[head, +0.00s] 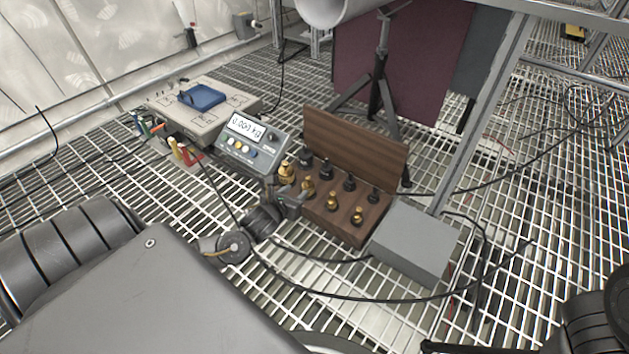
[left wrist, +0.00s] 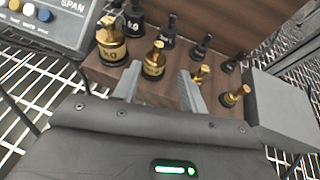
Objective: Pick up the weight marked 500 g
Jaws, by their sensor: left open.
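Brass and black knobbed weights stand in two rows in a wooden block (head: 340,232). No 500 g mark is readable. In the left wrist view the largest brass weight (left wrist: 110,42) shows a partly legible "kg". A smaller brass weight (left wrist: 154,62) stands beyond and roughly between my left fingertips, its marking too blurred to read. Two smaller brass weights stand to the right, the nearer one (left wrist: 236,95) close to a grey box. Black weights (left wrist: 168,32) form the back row. My left gripper (head: 295,192) is open and empty at the block's front left. My right gripper is not seen.
A scale (head: 250,143) reading 0.000 kg stands left of the block. A grey box (head: 415,240) adjoins its right end, and a wooden board (head: 358,140) rises behind. Cables cross the grating floor. A metal post (head: 480,110) stands at right.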

